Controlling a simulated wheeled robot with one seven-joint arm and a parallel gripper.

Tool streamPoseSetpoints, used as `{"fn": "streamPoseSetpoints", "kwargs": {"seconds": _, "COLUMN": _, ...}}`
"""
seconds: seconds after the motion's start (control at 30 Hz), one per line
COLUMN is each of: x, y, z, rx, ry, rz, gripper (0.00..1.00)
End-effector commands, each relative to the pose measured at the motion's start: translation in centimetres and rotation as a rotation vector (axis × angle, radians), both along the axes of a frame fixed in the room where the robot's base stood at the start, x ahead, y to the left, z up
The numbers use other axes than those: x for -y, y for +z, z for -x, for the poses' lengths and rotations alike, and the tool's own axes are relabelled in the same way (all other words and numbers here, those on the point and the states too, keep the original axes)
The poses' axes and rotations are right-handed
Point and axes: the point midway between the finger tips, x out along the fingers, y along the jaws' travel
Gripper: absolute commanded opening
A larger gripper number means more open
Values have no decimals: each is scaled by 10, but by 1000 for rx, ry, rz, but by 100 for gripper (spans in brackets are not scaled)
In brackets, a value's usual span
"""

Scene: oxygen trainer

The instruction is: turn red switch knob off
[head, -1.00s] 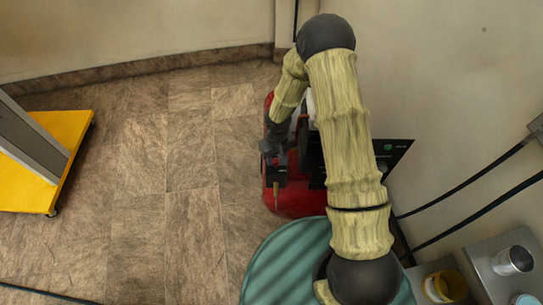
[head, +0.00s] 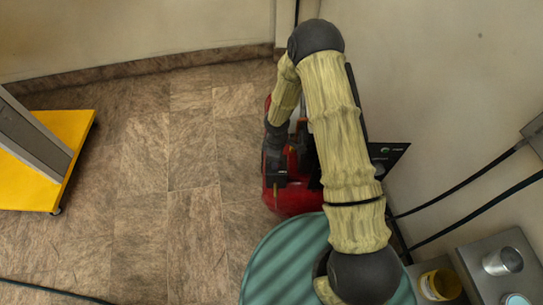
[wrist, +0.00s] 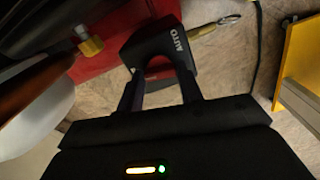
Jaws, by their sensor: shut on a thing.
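In the head view my gripper (head: 275,180) is at the tank's left side, small and dark.
A brass fitting (wrist: 91,46) and a brass piece with a ring (wrist: 215,26) are close to the black part. A teal round top (head: 285,262) is in front of the tank, with the wall on the right. A yellow cart base (head: 62,140) is far left; floor between is clear.

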Motion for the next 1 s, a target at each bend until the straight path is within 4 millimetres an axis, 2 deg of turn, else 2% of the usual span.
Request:
{"fn": "streamPoseSetpoints", "kwargs": {"seconds": 0.4, "x": 1, "y": 1, "z": -4, "rx": 7, "ry": 185, "rz": -13, "gripper": 14}}
{"fn": "streamPoseSetpoints", "kwargs": {"seconds": 0.87, "x": -3, "y": 0, "z": -1, "rx": 3, "ry": 216, "rz": -5, "gripper": 14}}
{"fn": "streamPoseSetpoints", "kwargs": {"seconds": 0.9, "x": -3, "y": 0, "z": -1, "rx": 3, "ry": 217, "rz": -4, "gripper": 42}}
{"fn": "streamPoseSetpoints", "kwargs": {"seconds": 1.0, "x": -4, "y": 0, "z": 0, "rx": 2, "ry": 217, "rz": -5, "gripper": 58}}
